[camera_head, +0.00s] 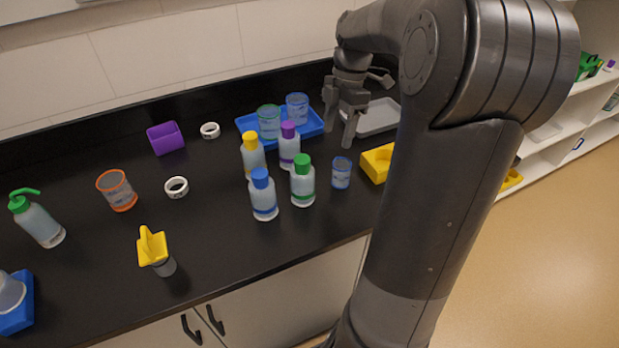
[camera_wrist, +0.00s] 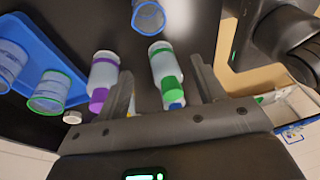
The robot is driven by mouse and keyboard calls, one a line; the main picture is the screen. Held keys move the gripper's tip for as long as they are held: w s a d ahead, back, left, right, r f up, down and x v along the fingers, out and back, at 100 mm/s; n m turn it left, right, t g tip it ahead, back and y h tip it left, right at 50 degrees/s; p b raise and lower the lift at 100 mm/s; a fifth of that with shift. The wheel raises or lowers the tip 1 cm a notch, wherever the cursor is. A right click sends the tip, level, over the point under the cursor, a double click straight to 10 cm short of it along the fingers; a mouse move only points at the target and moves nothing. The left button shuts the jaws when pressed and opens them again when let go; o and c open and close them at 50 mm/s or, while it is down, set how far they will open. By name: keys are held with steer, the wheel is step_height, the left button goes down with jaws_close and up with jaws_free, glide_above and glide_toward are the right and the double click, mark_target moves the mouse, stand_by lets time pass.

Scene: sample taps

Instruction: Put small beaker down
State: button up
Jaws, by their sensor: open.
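The small beaker (camera_head: 341,172), clear with a blue rim, stands upright on the black bench beside the green-capped bottle (camera_head: 303,181). In the wrist view a blue-rimmed beaker (camera_wrist: 148,17), probably the same one, shows at the top edge, partly cut off. My gripper (camera_head: 342,122) is open and empty, above the bench behind the small beaker and apart from it. Its two spread fingers (camera_wrist: 160,72) also show in the wrist view, with nothing held between them.
Bottles with yellow (camera_head: 252,154), purple (camera_head: 289,145) and blue (camera_head: 263,196) caps stand left of the small beaker. A blue tray (camera_head: 246,122) holds two larger beakers. A yellow block (camera_head: 376,163) and grey tray (camera_head: 381,117) are at right.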

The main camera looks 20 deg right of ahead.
steer(key=s+a+r+m+t+h, duration=0.1)
steer(key=s+a+r+m+t, duration=0.1)
steer(key=s+a+m, duration=0.6)
steer(key=s+a+r+m+t+h, duration=0.1)
steer(key=s+a+m+t, duration=0.4)
steer(key=s+a+m, duration=0.4)
steer(key=shift+s+a+r+m, duration=0.15)
steer(key=shift+a+r+m, duration=0.2)
steer(key=shift+m, duration=0.35)
